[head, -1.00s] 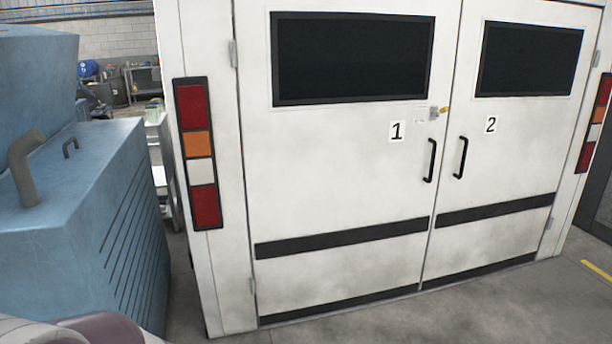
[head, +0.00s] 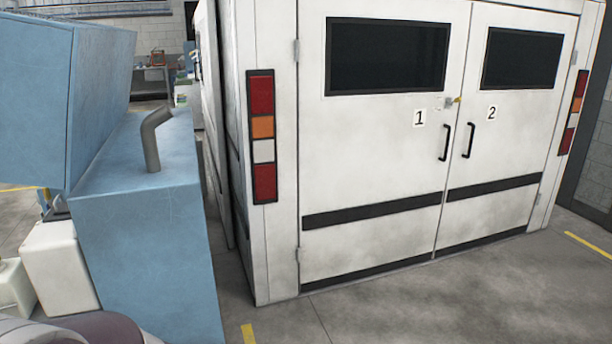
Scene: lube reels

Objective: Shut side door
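A white van body stands in the middle and right of the head view. Its rear doors, door 1 (head: 385,220) and door 2 (head: 512,142), are shut and each has a black handle. The van's side (head: 216,150) shows only as a narrow, steeply angled strip to the left of the rear corner. I cannot make out a side door or whether one is open. Neither gripper is in view.
A blue machine (head: 150,230) with a bent grey pipe (head: 152,140) stands close at the left, a narrow floor gap from the van. White containers (head: 60,265) sit beside it. Grey floor (head: 420,305) is free in front of the rear doors.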

